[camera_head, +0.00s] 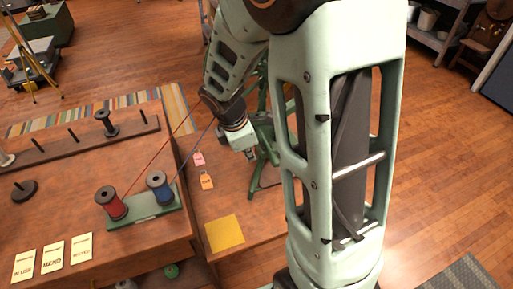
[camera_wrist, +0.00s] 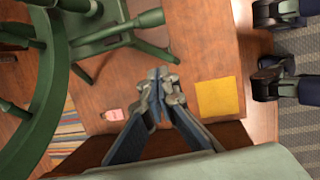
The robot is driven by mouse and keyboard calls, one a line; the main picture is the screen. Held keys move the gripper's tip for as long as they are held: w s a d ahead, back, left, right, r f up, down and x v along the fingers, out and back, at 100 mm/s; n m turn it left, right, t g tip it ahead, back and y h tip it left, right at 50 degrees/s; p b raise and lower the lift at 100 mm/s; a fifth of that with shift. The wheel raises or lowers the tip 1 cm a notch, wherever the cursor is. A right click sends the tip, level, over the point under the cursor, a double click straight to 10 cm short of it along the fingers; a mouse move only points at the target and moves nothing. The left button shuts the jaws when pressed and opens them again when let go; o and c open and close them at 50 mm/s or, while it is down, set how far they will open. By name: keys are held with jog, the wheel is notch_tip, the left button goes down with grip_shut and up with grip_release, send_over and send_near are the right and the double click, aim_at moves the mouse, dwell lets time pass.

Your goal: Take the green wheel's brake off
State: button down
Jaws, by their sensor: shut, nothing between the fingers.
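The green wheel (camera_wrist: 48,100) shows as a curved rim with spokes at the left of the wrist view, beside a green frame with turned legs (camera_wrist: 115,40). In the head view the green frame (camera_head: 266,150) is mostly hidden behind my arm. I cannot tell which part is the brake. My gripper (camera_wrist: 157,72) is shut and empty, over the wooden surface to the right of the wheel's rim. In the head view my gripper (camera_head: 250,155) is close to the green frame; I cannot tell whether they touch. A pink tag (camera_wrist: 114,115) lies below the frame.
The head view shows a red spool (camera_head: 111,204) and a blue spool (camera_head: 160,188) on a green base, with threads running towards the wheel. An orange tag (camera_head: 207,181), a yellow cloth (camera_head: 224,233) and several cards (camera_head: 52,257) lie nearby.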

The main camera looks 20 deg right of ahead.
aim_at(274, 159)
jog(key=b+x, duration=0.3)
jog(key=x, duration=0.7)
jog(key=shift+s+d+r+p, duration=0.15)
jog(key=shift+d+r+p, duration=0.2)
jog(key=shift+d+r, duration=0.4)
jog(key=shift+s+d+r+p, duration=0.2)
jog(key=shift+d+r+p, duration=0.15)
jog(key=shift+d+r, duration=0.35)
jog(key=shift+d+f, duration=0.1)
jog(key=shift+f, duration=0.05)
jog(key=shift+p, duration=0.3)
jog(key=shift+r+g+p, duration=0.25)
jog(key=shift+g+p, duration=0.05)
jog(key=shift+p, duration=0.4)
